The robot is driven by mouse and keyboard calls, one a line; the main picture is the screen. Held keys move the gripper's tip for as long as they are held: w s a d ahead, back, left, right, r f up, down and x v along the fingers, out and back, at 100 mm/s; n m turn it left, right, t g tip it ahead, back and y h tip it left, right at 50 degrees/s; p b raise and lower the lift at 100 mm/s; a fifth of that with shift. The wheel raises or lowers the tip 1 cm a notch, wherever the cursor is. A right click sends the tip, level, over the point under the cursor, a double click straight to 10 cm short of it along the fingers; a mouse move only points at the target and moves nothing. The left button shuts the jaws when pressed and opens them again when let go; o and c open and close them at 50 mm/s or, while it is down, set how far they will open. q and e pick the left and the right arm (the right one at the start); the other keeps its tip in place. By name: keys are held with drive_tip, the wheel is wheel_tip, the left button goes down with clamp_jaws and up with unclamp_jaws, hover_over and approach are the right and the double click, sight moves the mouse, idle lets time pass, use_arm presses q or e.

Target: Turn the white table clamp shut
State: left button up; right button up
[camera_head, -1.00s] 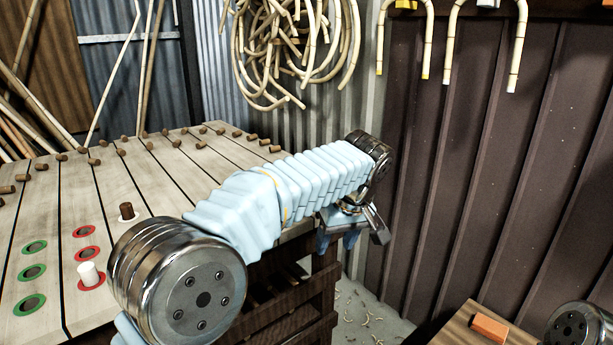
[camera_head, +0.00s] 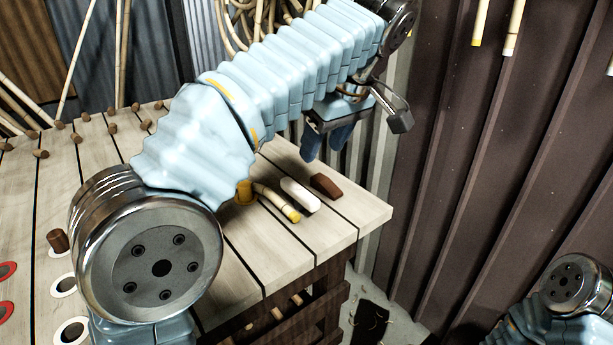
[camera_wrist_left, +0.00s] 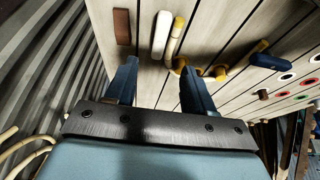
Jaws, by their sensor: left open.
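The white table clamp (camera_head: 300,195) is a short, rounded white bar lying on the wooden table top near its right end. It also shows in the left wrist view (camera_wrist_left: 161,36), just beyond my fingertips. A piece of rattan (camera_head: 275,202) with a yellow tip lies beside it on the left, next to a yellow peg (camera_head: 244,192). My left gripper (camera_head: 326,143) is open and empty, above and behind the clamp, not touching it. Its two blue fingers show spread apart in the left wrist view (camera_wrist_left: 158,72). My right gripper is out of view; only part of my right arm shows.
A dark brown bar (camera_head: 326,186) lies just right of the white clamp. The wooden table (camera_head: 365,212) ends right of it, near a dark corrugated wall (camera_head: 470,170). Several brown pegs stand at the table's far left. Bent rattan hangs on the back wall.

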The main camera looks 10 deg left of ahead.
sight(304, 192)
use_arm(q)
drive_tip(key=x, duration=1.3)
drive_tip(key=shift+s+f, duration=0.1)
drive_tip(key=shift+f, duration=0.05)
clamp_jaws()
